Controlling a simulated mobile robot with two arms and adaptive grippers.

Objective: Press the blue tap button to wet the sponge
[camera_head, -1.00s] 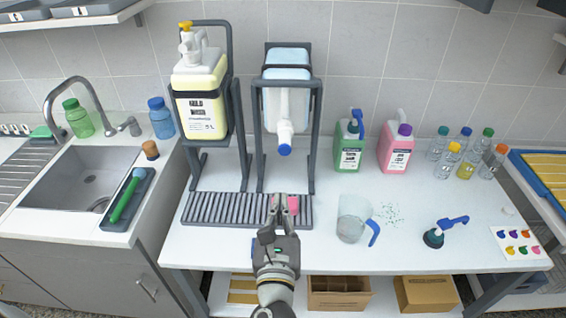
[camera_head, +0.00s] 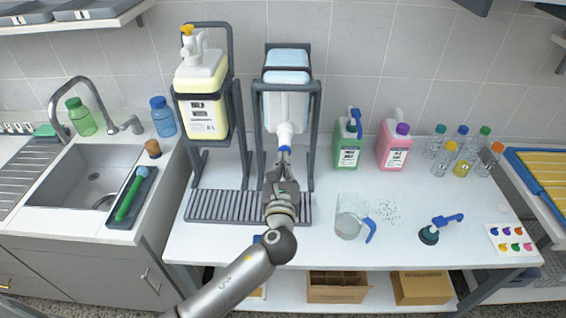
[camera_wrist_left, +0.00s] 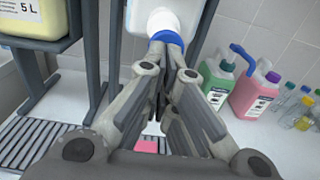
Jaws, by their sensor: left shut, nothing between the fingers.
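The blue tap button (camera_head: 285,149) is at the end of the white spout of the pale blue container (camera_head: 286,100) in the dark stand. It shows as a blue ring or cap in the left wrist view (camera_wrist_left: 168,38). My left gripper (camera_head: 284,155) is shut and empty, its fingertips right at the button; they appear to touch it, but exact contact is hard to tell. The pink sponge (camera_wrist_left: 147,146) lies on the slatted drain grate (camera_wrist_left: 40,145), below the gripper. In the head view my gripper hides it. My right gripper is not in view.
A yellow jug (camera_head: 203,95) stands in a matching stand to the left. Green (camera_head: 347,143) and pink (camera_head: 393,146) bottles stand to the right. A clear pitcher (camera_head: 350,218) and spilled green bits are on the table (camera_head: 400,240). The stand's uprights flank my gripper closely.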

